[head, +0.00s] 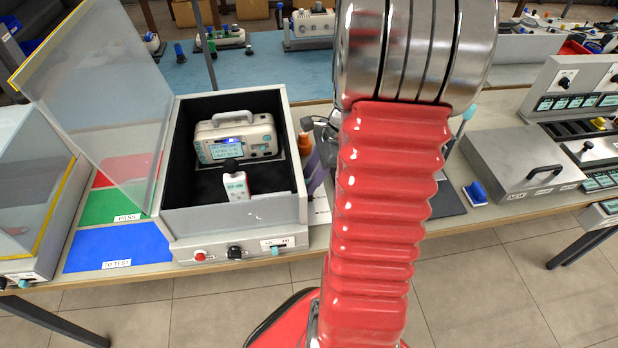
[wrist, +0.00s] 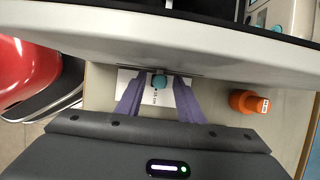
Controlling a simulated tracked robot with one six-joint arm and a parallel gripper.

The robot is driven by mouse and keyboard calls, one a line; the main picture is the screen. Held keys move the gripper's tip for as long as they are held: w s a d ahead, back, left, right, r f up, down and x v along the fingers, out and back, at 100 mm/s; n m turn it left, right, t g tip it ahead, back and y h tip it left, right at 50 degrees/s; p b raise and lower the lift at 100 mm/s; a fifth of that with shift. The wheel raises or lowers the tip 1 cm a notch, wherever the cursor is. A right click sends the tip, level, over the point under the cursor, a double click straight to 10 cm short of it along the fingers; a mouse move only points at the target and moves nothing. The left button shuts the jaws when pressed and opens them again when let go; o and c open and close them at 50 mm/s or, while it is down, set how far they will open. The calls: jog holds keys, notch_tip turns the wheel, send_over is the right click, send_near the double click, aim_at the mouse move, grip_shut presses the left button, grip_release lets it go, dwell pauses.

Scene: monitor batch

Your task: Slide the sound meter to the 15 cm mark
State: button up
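The sound meter (head: 237,186), a small white handheld unit with a dark display, stands inside the open-lidded test box (head: 240,212), in front of a grey monitor (head: 233,138) with a lit screen. In the wrist view a teal knob (wrist: 160,80) sticks out at the box's side wall (wrist: 160,42), above a white label (wrist: 158,97) with small print that I cannot fully read. My gripper (wrist: 159,79) is open, its purple fingers on either side of the knob with gaps showing. In the head view my gripper (head: 315,168) is beside the box's right wall, partly hidden by my arm.
An orange bottle (wrist: 250,103) stands close to the right finger. The clear lid (head: 95,85) is raised at left. Red, green and blue (head: 117,247) mats lie left of the box. A grey case (head: 520,165) stands at right.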

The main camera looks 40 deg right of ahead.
dwell(0.3)
jog(key=v, duration=1.3)
jog(key=shift+d+r, duration=0.1)
jog(key=shift+r, duration=0.2)
jog(key=a+r+n, duration=0.1)
jog(key=a+n, duration=0.1)
jog(key=a, duration=0.1)
jog(key=w+a+r+n+h, duration=0.1)
jog(key=a+n, duration=0.1)
jog(key=a, duration=0.1)
jog(key=a+n, duration=0.2)
jog(key=a, duration=0.1)
jog(key=shift+w+r+g+h, duration=0.3)
jog(key=shift+w+r, duration=0.1)
jog(key=s+a+r+n+t, duration=0.1)
jog(key=a+n, duration=0.5)
jog(key=s+a+r+n+t+h, duration=0.1)
jog(key=s+a+n, duration=0.1)
jog(key=a+n, duration=0.4)
jog(key=s+a+r+n+t+h, duration=0.1)
jog(key=s+a+n, duration=0.1)
jog(key=a+n, duration=0.4)
jog(key=shift+a+r+n+t, duration=0.1)
jog(key=shift+a+n+t, duration=0.25)
jog(key=shift+a, duration=0.85)
